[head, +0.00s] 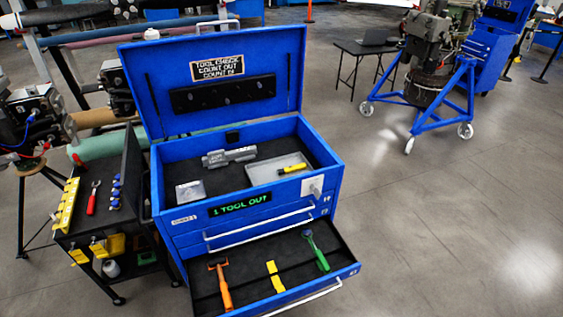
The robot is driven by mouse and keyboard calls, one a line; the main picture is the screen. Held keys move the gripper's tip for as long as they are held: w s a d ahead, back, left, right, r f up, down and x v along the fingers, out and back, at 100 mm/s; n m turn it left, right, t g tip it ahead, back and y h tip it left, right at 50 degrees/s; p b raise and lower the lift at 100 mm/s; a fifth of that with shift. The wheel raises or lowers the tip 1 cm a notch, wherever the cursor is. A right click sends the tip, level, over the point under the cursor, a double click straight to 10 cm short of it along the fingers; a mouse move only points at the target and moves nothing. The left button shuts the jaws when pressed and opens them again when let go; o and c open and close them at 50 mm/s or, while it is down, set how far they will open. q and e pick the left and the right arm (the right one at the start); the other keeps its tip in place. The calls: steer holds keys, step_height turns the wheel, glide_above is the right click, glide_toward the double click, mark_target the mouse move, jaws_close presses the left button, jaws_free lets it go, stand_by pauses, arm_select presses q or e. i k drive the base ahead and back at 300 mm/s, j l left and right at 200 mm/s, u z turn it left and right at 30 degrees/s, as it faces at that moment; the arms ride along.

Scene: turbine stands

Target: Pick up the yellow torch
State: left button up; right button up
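A small yellow item with a dark end, which looks like the yellow torch (292,169), lies in a shallow grey tray (262,180) in the top compartment of the open blue tool chest (325,185). Two yellow patches (275,276) show in the middle of the pulled-out drawer; I cannot tell whether they are an object or markings. Neither of my grippers is in view.
The chest's lid (218,80) stands open at the back. An orange-handled tool (223,285) and a green-handled tool (316,251) lie in the drawer. A black cart (95,215) stands close on the left.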

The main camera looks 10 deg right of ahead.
mark_target(300, 167)
steer(key=i+l+u, duration=0.3)
steer(key=l, duration=0.3)
steer(key=i+l+u, duration=0.15)
steer(key=l, duration=0.2)
steer(key=i+l+u, duration=0.15)
steer(key=l, duration=0.2)
steer(key=i+l+u, duration=0.2)
steer(key=l, duration=0.15)
steer(key=l+u, duration=0.35)
steer(key=l, duration=0.6)
steer(key=k+l+u, duration=0.1)
steer(key=l+u, duration=0.25)
steer(key=l, duration=0.55)
